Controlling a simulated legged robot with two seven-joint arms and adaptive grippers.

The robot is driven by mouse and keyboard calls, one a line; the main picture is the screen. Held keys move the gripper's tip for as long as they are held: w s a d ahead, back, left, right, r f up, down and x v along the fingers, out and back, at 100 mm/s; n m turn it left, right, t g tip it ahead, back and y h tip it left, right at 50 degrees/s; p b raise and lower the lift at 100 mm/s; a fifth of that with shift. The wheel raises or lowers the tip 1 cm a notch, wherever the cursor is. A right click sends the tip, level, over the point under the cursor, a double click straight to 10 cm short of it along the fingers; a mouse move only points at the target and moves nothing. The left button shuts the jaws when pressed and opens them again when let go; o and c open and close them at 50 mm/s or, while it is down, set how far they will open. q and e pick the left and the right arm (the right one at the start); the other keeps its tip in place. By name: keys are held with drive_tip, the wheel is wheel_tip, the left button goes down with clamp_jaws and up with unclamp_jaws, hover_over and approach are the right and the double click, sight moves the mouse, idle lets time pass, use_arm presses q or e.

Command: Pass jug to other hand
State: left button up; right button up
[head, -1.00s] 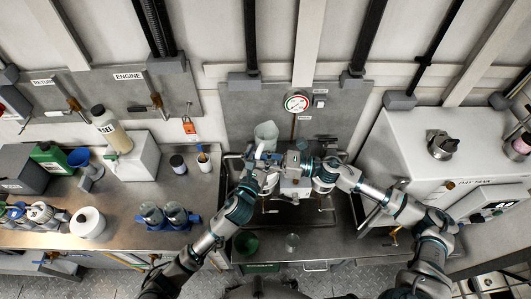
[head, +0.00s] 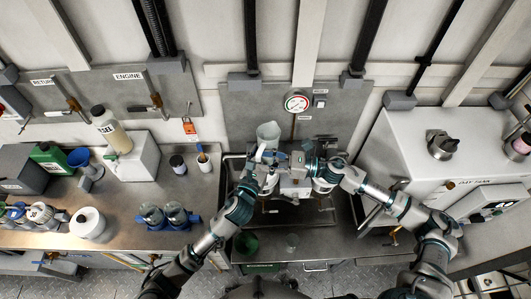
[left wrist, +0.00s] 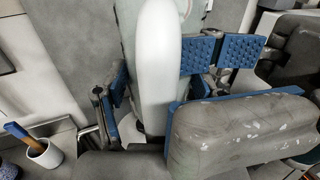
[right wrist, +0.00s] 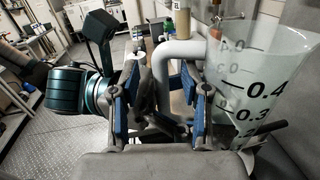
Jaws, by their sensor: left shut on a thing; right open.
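The jug (head: 268,132) is translucent with a white handle and dark measuring marks, held up over the sink area in front of the gauge panel. In the left wrist view the handle (left wrist: 160,60) passes between the blue pads of my left gripper (head: 262,157), which is shut on it. My right gripper (head: 290,160) comes in from the right, close beside the left one. In the right wrist view its blue pads (right wrist: 158,103) are apart, with the handle (right wrist: 177,55) at and between their tips. Contact with the right pads cannot be told. The jug's lower part is partly hidden.
A sink (head: 320,213) lies below the grippers. The left counter (head: 135,195) holds bottles, a funnel and cups. A large white cabinet (head: 400,150) bounds the right side.

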drive_tip(key=v, duration=1.1)
drive_tip(key=s+a+f+m+t+h, duration=0.2)
drive_tip(key=a+f+m+t, duration=0.3)
drive_tip(key=a+f+m, duration=1.3)
drive_tip(key=s+a+f+m+g+h, duration=0.1)
drive_tip(key=s+a+f+m+g, duration=0.3)
drive_tip(key=s+a+f, duration=0.8)
drive_tip(key=s+a+f+m+g+h, duration=0.2)
drive_tip(key=s+f+m, duration=0.15)
drive_tip(key=f, duration=0.25)
drive_tip(key=s+a+f+m+g+h, duration=0.1)
drive_tip(key=s+a+f+m, duration=0.2)
drive_tip(key=f+m, duration=0.15)
drive_tip(key=w+d+f+m+t+h, duration=0.2)
drive_tip(key=w+d+f+m+h, duration=0.25)
drive_tip(key=d+f, duration=0.6)
drive_tip(key=s+d+f+m+h, duration=0.3)
drive_tip(key=d+f+m, duration=0.3)
drive_tip(key=d+f, duration=0.5)
drive_tip(key=s+d+f+m+g+h, duration=0.1)
drive_tip(key=s+d+f+m+h, duration=0.1)
drive_tip(key=s+d, duration=0.9)
drive_tip(key=s+d+f+m+g+h, duration=0.2)
drive_tip(key=s+d+f+m, duration=0.3)
drive_tip(key=s+d, duration=0.6)
drive_tip(key=shift+s+d+m, duration=0.35)
drive_tip(key=shift+f+h, duration=0.1)
drive_tip(key=shift+h, duration=0.15)
